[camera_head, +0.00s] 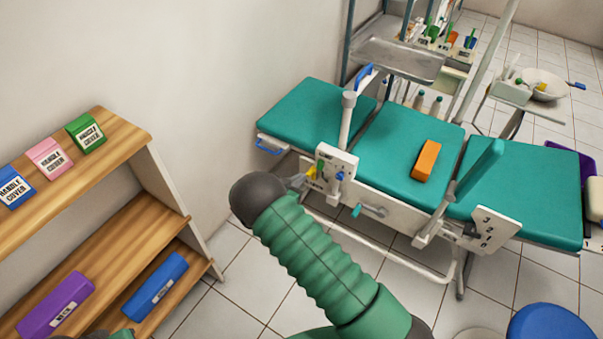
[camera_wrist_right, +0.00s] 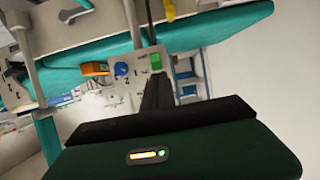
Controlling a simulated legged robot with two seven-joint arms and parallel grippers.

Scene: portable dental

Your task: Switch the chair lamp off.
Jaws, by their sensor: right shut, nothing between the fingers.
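The chair (camera_head: 405,150) has teal pads and a white control panel (camera_head: 334,172) on its near side. The panel carries a green control (camera_head: 320,166) and a blue knob (camera_head: 339,177). Contact cannot be told. I cannot make out the lamp's light.
An orange block (camera_head: 426,161) lies on the middle pad. A white post (camera_head: 347,118) rises behind the panel. A numbered plate (camera_head: 489,231) and a lever (camera_head: 370,210) are on the chair's near side. A wooden shelf (camera_head: 125,130) with labelled boxes stands left.

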